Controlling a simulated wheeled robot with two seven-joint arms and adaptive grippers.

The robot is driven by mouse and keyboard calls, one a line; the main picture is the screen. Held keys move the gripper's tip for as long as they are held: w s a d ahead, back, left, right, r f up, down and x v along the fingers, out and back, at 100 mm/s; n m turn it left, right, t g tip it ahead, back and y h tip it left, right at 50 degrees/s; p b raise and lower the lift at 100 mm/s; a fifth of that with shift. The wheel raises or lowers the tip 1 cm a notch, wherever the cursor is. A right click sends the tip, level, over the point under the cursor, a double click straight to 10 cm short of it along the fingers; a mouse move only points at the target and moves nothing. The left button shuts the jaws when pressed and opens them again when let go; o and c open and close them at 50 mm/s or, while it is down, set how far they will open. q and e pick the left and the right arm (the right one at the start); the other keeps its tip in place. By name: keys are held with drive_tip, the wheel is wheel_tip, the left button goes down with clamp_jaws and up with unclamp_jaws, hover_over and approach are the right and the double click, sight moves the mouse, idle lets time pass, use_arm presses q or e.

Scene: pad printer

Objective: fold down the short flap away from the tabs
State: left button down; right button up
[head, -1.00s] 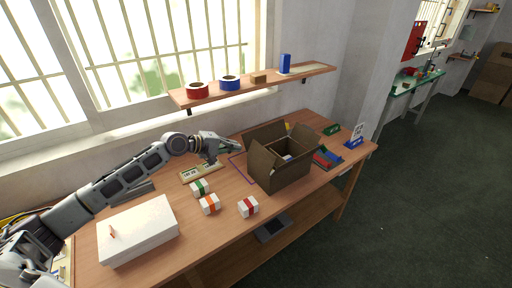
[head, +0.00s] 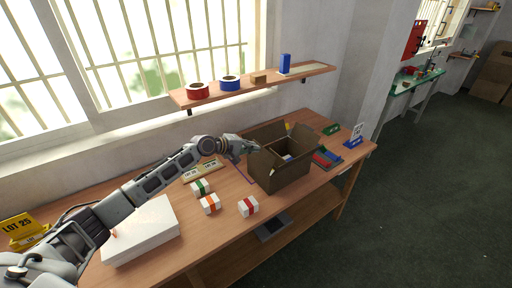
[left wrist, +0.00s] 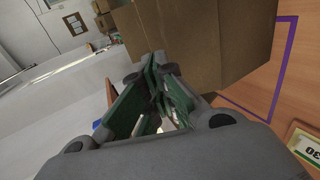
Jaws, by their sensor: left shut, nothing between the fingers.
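An open brown cardboard box (head: 288,172) stands on the wooden table in the head view, its flaps raised or splayed outward. Items inside it show only in part. My left gripper (head: 250,147) is at the box's left side, close to the left flap. In the left wrist view the shut, empty fingers (left wrist: 158,85) lie in front of the brown cardboard (left wrist: 205,40). I cannot tell whether they touch it. The tabs cannot be made out. My right gripper is out of view.
Small banded boxes (head: 210,204) stand in front of my left arm. A white box (head: 140,230) is at the table's left. A blue sign holder (head: 355,141) and a tray of coloured pieces (head: 326,158) are right of the box. A shelf (head: 255,86) runs above.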

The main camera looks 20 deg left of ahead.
use_arm(q)
drive_tip(key=shift+x, duration=1.05)
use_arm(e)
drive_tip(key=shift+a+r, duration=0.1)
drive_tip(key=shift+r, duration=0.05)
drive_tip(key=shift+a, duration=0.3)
use_arm(q)
drive_tip(key=shift+w, duration=0.15)
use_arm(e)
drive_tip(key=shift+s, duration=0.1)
use_arm(q)
drive_tip(key=shift+d, duration=0.1)
drive_tip(key=shift+p, duration=0.3)
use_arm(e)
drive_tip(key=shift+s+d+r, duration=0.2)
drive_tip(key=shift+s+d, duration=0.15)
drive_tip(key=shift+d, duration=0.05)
use_arm(q)
drive_tip(key=shift+d, duration=0.1)
